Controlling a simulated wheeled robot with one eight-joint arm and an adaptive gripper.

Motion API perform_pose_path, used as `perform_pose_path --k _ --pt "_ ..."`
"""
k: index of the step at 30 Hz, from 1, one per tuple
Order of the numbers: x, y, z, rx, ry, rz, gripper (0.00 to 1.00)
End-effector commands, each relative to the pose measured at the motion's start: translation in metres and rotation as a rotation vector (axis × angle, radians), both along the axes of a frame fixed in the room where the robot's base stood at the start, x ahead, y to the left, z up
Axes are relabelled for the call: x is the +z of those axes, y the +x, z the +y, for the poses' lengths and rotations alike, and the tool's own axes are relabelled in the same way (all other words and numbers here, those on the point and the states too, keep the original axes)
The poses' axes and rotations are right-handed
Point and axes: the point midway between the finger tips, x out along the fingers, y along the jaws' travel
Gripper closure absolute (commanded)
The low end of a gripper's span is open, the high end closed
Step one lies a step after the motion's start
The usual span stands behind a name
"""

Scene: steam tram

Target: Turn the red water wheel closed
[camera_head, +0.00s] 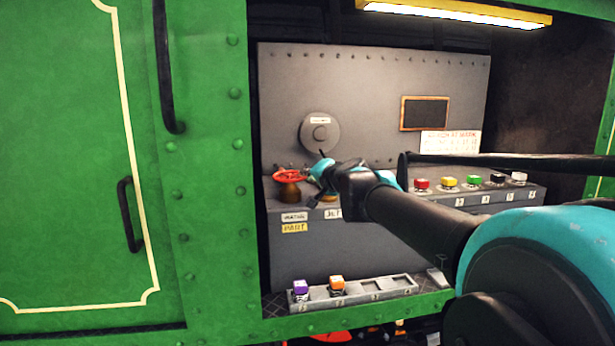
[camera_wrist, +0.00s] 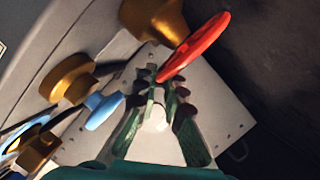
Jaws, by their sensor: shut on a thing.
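The red water wheel (camera_head: 291,176) sits on a brass valve body (camera_head: 289,194) at the left end of the grey ledge. In the wrist view the red wheel (camera_wrist: 207,40) is seen nearly edge-on, with its brass body (camera_wrist: 156,17) behind it. My gripper (camera_head: 313,175) reaches in from the right at the wheel's right side. In the wrist view my gripper (camera_wrist: 165,82) has its green fingers shut on the near rim of the wheel. My gripper hides part of the ledge behind it in the head view.
A light-blue wheel (camera_wrist: 103,109) and another brass fitting (camera_wrist: 67,78) stand close by on the left. Several coloured blocks, including a red one (camera_head: 422,184), line the ledge to the right. A low tray (camera_head: 375,291) holds purple and orange blocks. The green tram side (camera_head: 215,200) frames the opening.

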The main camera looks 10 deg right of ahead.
Motion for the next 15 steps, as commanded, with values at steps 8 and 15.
perform_pose_path --k 8,15 --pt "-0.0014 -0.0008 0.0002 0.002 -0.002 0.001 1.0" --pt "-0.0009 -0.0004 0.0003 0.002 -0.001 0.001 0.83"
